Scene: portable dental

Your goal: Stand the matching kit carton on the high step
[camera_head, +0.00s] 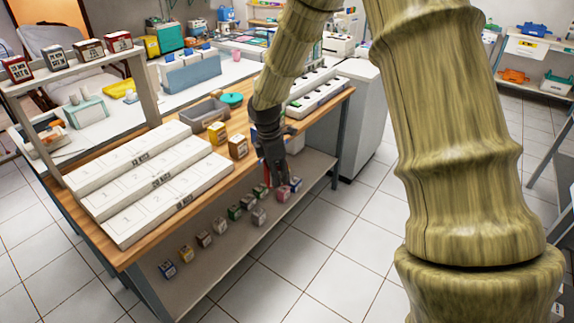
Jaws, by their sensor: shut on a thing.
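A white three-step stand is on the wooden table at left. Its high step (112,166) is at the back, with the middle step (130,186) and the low step (150,212) in front; all three look empty. My gripper (282,180) is at the right table edge, pointing down to the shelf below. It is shut on a small pink carton (283,194) at its fingertips, partly hidden. Several small cartons stand on the lower shelf, among them blue (167,269), yellow (186,254) and green (234,212) ones. Their labels are too small to read.
Several cartons (88,49) sit on a raised rack at left. A white cabinet (361,120) stands at right. The tiled floor in front is clear.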

